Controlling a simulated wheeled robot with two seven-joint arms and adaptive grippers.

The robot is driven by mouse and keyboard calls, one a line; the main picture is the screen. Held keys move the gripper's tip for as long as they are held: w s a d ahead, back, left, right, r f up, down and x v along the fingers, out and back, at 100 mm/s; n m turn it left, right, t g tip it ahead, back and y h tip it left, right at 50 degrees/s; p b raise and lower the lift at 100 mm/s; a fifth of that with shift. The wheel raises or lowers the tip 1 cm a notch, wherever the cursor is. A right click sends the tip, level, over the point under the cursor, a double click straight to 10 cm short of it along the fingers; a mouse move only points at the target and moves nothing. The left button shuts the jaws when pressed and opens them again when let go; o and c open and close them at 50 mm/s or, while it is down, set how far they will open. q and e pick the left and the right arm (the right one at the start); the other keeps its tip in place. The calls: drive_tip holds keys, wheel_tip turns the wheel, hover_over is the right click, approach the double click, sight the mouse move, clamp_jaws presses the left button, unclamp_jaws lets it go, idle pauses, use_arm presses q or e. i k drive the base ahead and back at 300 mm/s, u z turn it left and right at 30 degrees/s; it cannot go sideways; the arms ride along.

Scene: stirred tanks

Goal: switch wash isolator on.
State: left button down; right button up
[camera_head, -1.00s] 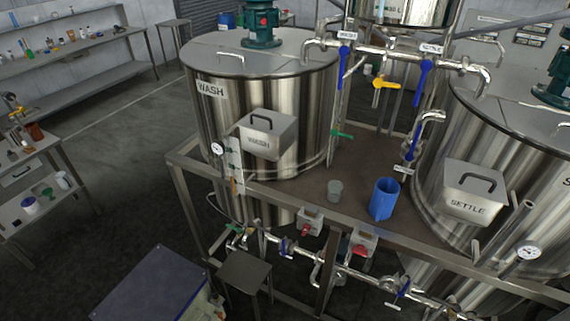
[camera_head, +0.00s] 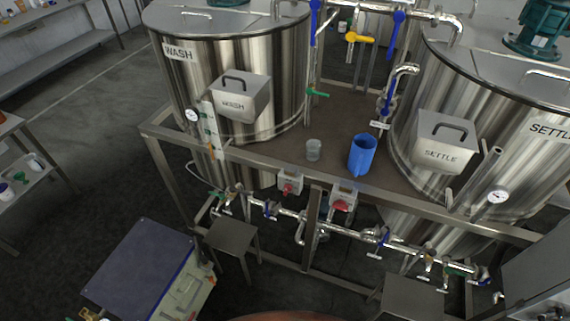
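Two small grey isolator boxes with red handles hang at the front edge of the tank stand. The left isolator box (camera_head: 291,180) is nearer the WASH tank (camera_head: 235,85). The right isolator box (camera_head: 344,194) is nearer the SETTLE tank (camera_head: 480,120). Their labels are too small to read, so I cannot tell by text which is the wash isolator. The exact handle positions are also too small to tell. Neither of my grippers shows in the head view.
The stand's deck (camera_head: 335,140) holds a blue jug (camera_head: 362,155) and a clear beaker (camera_head: 313,149). Steel pipework (camera_head: 330,222) with several valves runs below the boxes. A small grey stool (camera_head: 232,235) and a blue-topped cabinet (camera_head: 150,262) stand in front on the dark floor.

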sight(287, 187)
drive_tip(key=k, duration=0.5)
drive_tip(key=u, duration=1.75)
drive_tip(key=i, duration=1.05)
drive_tip(key=z, duration=1.55)
